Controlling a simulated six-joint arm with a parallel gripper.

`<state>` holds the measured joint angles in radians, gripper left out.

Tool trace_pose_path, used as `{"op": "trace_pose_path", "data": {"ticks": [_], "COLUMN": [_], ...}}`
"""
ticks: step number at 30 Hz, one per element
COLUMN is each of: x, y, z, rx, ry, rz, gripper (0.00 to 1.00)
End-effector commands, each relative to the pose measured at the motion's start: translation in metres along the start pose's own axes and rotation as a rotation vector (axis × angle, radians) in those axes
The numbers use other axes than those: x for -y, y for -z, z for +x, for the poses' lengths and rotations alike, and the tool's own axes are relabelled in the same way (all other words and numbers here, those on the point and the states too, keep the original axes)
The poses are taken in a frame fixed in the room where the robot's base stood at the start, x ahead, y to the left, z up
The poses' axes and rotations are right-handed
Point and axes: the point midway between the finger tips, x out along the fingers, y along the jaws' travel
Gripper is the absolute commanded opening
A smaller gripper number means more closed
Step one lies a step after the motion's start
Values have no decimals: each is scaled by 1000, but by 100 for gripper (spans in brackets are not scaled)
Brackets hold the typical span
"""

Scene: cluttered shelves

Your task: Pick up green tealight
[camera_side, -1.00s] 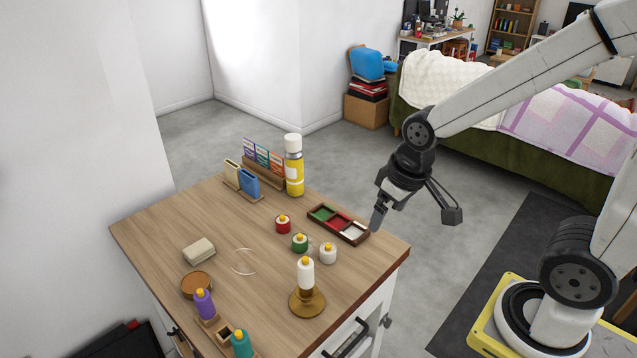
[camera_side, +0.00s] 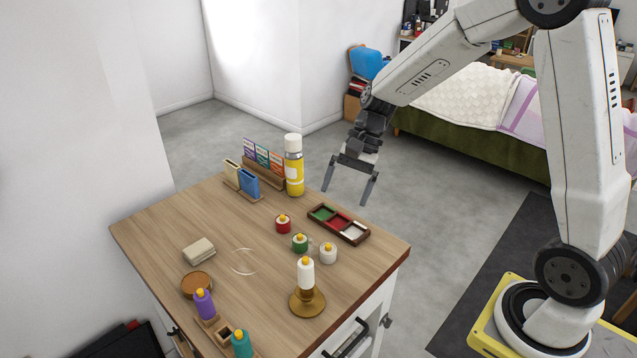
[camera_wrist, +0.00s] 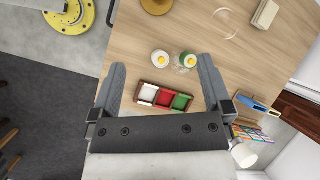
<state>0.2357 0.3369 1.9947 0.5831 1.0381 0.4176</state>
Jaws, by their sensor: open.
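The green tealight (camera_side: 300,243) stands on the wooden tabletop, with a yellow flame-like top, between a red tealight (camera_side: 283,224) and a white tealight (camera_side: 328,253). In the wrist view the green tealight (camera_wrist: 184,62) shows close beside the right finger, next to the white tealight (camera_wrist: 159,59). My gripper (camera_side: 346,195) is open and empty, raised above and behind the tray, apart from the tealights. The red tealight does not show in the wrist view. A dark three-compartment tray (camera_side: 353,240) with green, red and white compartments lies behind the tealights.
A candle in a brass holder (camera_side: 307,304) stands in front of the tealights. A yellow spray can (camera_side: 294,170) and a card rack (camera_side: 265,176) stand at the back. A soap-like block (camera_side: 199,250) and round brown lid (camera_side: 196,285) lie left. The tabletop's middle is mostly clear.

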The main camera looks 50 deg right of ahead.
Motion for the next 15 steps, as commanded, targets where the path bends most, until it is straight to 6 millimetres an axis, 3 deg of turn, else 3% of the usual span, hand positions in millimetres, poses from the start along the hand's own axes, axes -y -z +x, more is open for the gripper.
{"op": "trace_pose_path", "data": {"ticks": [6, 15], "x": [32, 61], "y": [35, 82], "z": [-6, -24], "rx": [206, 484], "ry": [130, 288], "rz": [293, 576], "gripper": [100, 100]}}
